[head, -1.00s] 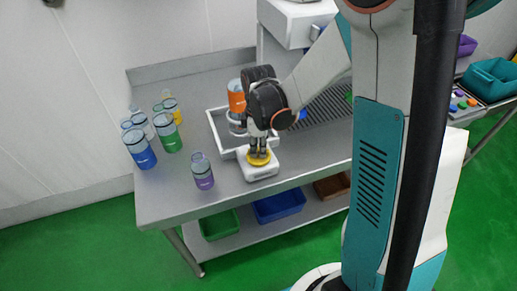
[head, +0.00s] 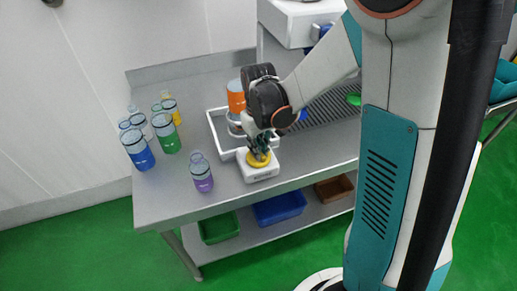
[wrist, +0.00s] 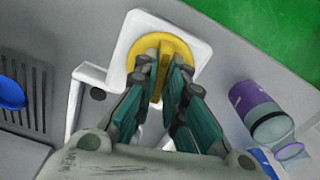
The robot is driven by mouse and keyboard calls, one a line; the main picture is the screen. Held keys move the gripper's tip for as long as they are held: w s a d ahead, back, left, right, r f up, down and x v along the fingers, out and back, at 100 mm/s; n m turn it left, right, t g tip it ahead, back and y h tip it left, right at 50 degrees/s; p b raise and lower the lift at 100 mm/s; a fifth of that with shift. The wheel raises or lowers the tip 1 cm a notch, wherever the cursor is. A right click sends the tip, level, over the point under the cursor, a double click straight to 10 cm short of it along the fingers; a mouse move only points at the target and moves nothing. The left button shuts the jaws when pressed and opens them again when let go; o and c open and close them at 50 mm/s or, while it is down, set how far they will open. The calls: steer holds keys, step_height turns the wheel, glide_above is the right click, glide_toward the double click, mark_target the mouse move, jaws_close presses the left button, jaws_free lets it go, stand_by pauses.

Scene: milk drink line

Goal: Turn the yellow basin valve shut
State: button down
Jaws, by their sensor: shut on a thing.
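The yellow basin valve (head: 258,160) is a round knob with a raised bar, on top of a white block (head: 262,174) near the table's front edge. In the wrist view the yellow valve (wrist: 190,60) sits on the white block, its bar running roughly up and down the picture. My gripper (head: 261,150) points down onto the valve. In the wrist view my gripper's fingers (wrist: 162,72) are shut on the bar, one on each side.
A purple bottle (head: 201,175) stands close to the left. Blue (head: 138,150), green (head: 166,133) and yellow containers stand further left. A ribbed drain area (head: 325,113) lies right.

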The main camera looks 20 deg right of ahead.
steer(key=shift+m, duration=1.1)
steer(key=c, duration=1.7)
jaws_free()
steer(key=shift+o, duration=0.2)
step_height(320, 180, up, 12)
